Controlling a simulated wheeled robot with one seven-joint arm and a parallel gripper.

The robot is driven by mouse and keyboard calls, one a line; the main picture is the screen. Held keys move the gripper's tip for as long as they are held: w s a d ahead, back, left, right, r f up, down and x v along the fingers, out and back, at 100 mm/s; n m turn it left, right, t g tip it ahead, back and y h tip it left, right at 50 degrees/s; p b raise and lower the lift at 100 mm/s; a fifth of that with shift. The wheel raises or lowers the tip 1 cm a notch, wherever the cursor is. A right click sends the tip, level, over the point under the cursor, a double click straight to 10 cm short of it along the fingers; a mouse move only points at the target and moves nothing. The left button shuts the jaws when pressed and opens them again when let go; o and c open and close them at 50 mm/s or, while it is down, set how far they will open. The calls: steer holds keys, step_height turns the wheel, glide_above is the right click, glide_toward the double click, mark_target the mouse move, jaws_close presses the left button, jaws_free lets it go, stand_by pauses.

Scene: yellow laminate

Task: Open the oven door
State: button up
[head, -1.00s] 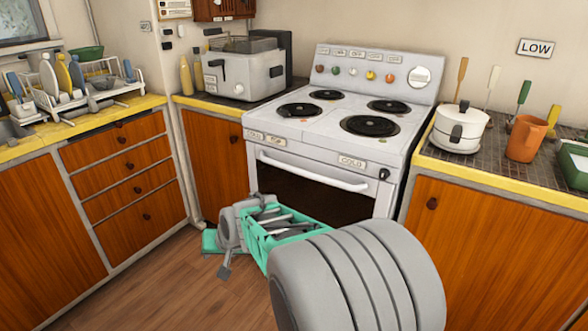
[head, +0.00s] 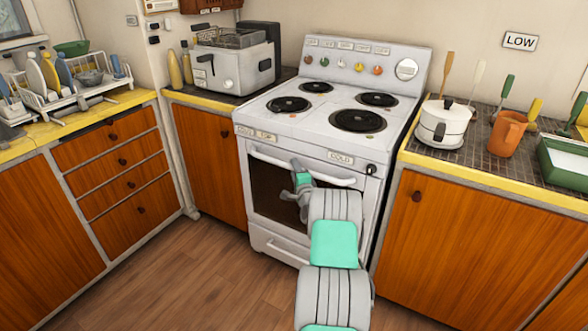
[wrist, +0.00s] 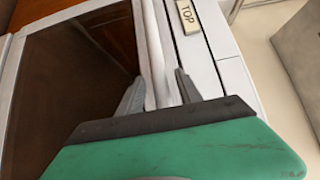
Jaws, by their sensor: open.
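The white stove (head: 310,128) stands against the back wall with its oven door (head: 268,195) shut. The door has a dark glass window and a long white handle (head: 265,157) across its top. My gripper (head: 299,168) is at the handle, left of its middle, with my arm partly hiding the door. In the wrist view the handle (wrist: 153,50) runs between the two grey fingers of my gripper (wrist: 158,88). The fingers are apart, one on each side of the bar. Whether either finger touches it I cannot tell.
Wooden cabinets with yellow-edged counters flank the stove: drawers (head: 122,160) at left, a door (head: 480,230) at right. A lower drawer (head: 278,247) sits below the oven door. The wooden floor (head: 190,275) in front is clear.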

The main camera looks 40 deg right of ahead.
steer(key=shift+w+d, duration=0.25)
steer(key=shift+w, duration=0.35)
steer(key=shift+c, duration=0.5)
jaws_close()
stand_by(0.5)
